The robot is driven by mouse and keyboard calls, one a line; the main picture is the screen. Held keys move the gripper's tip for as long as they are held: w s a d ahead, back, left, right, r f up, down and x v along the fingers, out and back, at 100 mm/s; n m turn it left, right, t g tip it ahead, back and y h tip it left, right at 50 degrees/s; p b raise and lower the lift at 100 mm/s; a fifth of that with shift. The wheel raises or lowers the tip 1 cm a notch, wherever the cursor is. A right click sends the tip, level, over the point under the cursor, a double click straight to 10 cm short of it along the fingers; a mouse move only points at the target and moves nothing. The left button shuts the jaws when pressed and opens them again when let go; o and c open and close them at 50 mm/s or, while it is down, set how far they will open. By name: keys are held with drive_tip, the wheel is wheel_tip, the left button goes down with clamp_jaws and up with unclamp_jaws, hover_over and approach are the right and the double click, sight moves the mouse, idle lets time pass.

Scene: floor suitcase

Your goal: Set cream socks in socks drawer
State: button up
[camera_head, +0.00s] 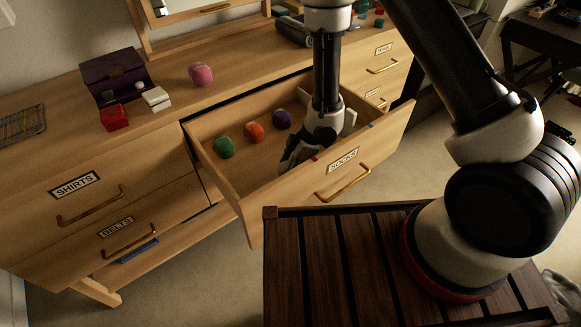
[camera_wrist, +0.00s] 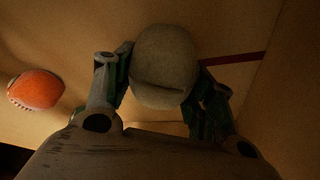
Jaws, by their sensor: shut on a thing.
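The cream socks (camera_wrist: 164,68) are a rolled ball between the two fingers of my gripper (camera_wrist: 163,92) in the wrist view. The fingers are shut on its sides. The socks drawer (camera_head: 232,188) is pulled open, with a SOCKS label on its front. In the head view my gripper (camera_head: 294,160) reaches down inside the drawer, near its front wall. There the cream socks are hidden behind my gripper. I cannot tell whether the ball touches the drawer floor.
Green (camera_head: 224,147), orange (camera_head: 254,132) and purple (camera_head: 281,119) sock balls lie in the drawer, left of my gripper. A pink ball (camera_head: 200,74), a red box (camera_head: 114,117) and a dark purple case (camera_head: 112,75) stand on the dresser top. A slatted wooden surface (camera_head: 320,255) is in front.

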drive_tip(key=o, duration=1)
drive_tip(key=v, duration=1.2)
